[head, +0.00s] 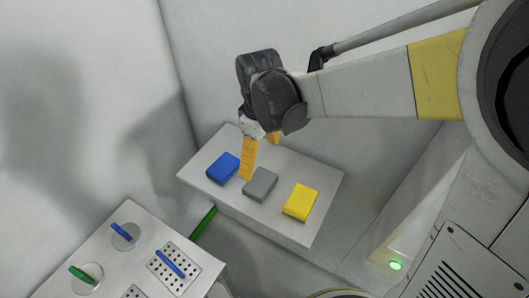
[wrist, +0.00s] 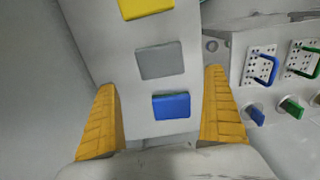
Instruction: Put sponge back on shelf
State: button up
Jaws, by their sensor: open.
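Three sponges lie in a row on a light grey shelf (head: 299,233): a blue sponge (head: 223,167), a grey sponge (head: 261,184) and a yellow sponge (head: 301,202) with a green underside. The grey sponge (wrist: 160,62) and the yellow sponge (wrist: 145,8) lie farther up in that view.
A second grey surface (head: 85,238) at lower left carries perforated plates with blue and green handles; it also shows at the right of the wrist view (wrist: 237,72). Pale walls close in behind and left of the shelf. A green light (head: 396,265) glows at lower right.

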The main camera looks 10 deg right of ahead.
jog(key=s+d+r+m+t, duration=0.7)
jog(key=s+d+m, duration=0.3)
jog(key=d, duration=0.3)
jog(key=shift+s+d+r, duration=0.2)
jog(key=shift+s+r, duration=0.2)
jog(key=shift+r, duration=0.3)
